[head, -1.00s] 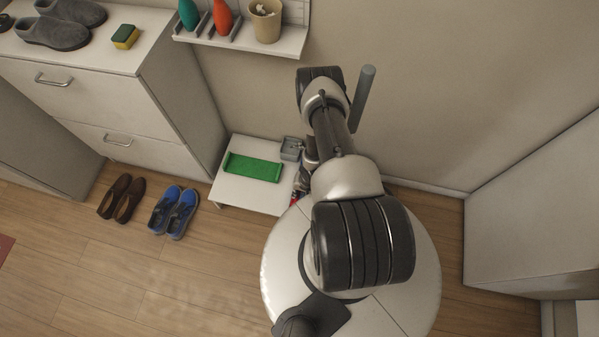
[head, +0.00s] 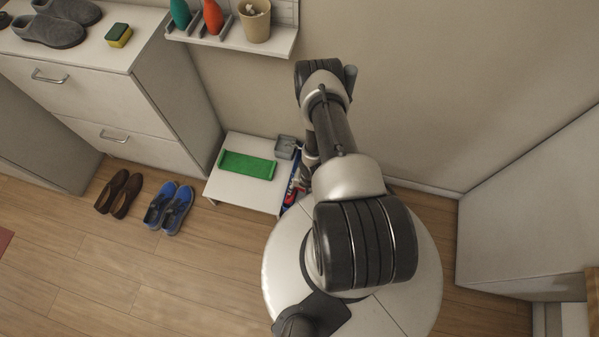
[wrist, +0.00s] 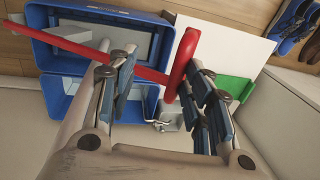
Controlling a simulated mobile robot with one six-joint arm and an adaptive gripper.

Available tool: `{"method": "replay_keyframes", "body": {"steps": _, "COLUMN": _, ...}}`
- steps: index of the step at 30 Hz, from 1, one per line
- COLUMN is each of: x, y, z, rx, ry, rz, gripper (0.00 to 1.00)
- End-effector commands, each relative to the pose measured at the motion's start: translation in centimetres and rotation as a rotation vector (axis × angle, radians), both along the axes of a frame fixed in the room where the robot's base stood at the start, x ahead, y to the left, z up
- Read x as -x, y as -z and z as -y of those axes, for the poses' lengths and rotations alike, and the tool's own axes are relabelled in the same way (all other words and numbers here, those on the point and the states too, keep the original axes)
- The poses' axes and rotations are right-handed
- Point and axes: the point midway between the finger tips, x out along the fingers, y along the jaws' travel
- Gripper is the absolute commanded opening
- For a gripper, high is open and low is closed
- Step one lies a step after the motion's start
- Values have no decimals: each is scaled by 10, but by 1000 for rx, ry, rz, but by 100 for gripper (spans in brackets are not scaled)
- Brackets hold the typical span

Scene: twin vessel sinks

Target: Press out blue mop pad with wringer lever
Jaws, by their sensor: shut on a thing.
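A blue bucket (wrist: 57,95) with two open compartments shows in the wrist view; part of it shows beside my arm in the head view (head: 293,172). A red wringer lever (wrist: 182,65) runs across it, with its bar to the left and its handle between my fingers. My gripper (wrist: 163,64) is shut on this red handle. In the head view the gripper is hidden behind my arm, and only a bit of red (head: 290,197) shows. A grey-blue panel (wrist: 95,45) lies inside the far compartment; I cannot tell whether it is the mop pad.
Brown shoes (head: 119,192) and blue shoes (head: 169,207) stand on the floor by a white cabinet (head: 85,90). A wall shelf (head: 240,45) hangs above.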

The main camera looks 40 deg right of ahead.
Motion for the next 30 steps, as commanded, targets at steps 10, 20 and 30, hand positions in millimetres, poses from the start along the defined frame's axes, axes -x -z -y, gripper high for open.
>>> {"method": "replay_keyframes", "body": {"steps": 10, "x": 2, "y": -2, "z": 0, "rx": -1, "ry": 7, "rz": -8, "gripper": 33}}
{"method": "replay_keyframes", "body": {"steps": 20, "x": 0, "y": -55, "z": 1, "rx": 1, "ry": 4, "rz": -2, "gripper": 33}}
{"method": "replay_keyframes", "body": {"steps": 30, "x": 0, "y": -99, "z": 1, "rx": 1, "ry": 3, "rz": -1, "gripper": 33}}
